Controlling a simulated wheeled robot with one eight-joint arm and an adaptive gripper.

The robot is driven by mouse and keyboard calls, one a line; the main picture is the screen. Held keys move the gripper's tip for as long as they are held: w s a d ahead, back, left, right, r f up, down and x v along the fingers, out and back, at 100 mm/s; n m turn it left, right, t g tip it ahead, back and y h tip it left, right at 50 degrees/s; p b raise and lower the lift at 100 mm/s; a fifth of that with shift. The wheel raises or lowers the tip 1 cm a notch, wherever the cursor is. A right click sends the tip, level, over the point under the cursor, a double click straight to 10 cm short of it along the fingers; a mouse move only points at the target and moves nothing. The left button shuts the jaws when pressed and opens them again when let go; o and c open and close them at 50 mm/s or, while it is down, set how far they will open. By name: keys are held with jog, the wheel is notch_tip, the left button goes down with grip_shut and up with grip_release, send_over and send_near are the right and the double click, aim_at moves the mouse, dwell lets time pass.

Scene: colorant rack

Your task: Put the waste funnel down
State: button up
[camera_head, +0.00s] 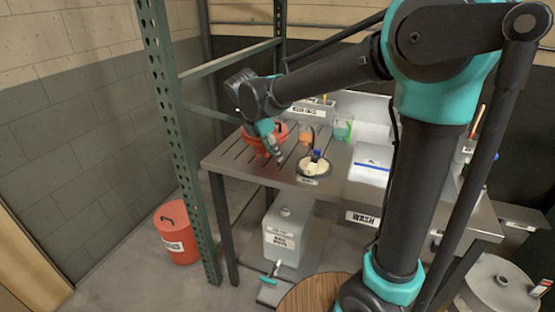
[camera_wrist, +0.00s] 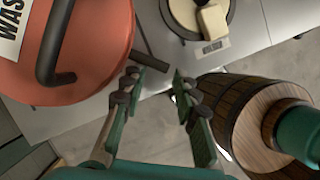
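The waste funnel (camera_head: 281,133) is a round red vessel at the left end of the metal bench, partly hidden behind my gripper. In the wrist view the funnel (camera_wrist: 100,75) fills the upper left, with a dark curved handle, a white label reading "WAS" and a short dark peg beside my fingertips. My gripper (camera_wrist: 158,80) has its two fingers apart with nothing between them. The peg lies just beyond the fingertips; I cannot tell whether it touches them. In the head view my gripper (camera_head: 273,148) is low over the bench beside the funnel.
A round dark-rimmed vessel with pale contents (camera_head: 314,168) stands right of the funnel. Beyond it are a white wash box (camera_head: 370,165) and small beakers (camera_head: 342,130). A green post (camera_head: 180,140) rises at the bench's left. A red pail (camera_head: 177,235) stands on the floor.

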jog(key=v, duration=0.7)
jog(key=shift+r, duration=0.1)
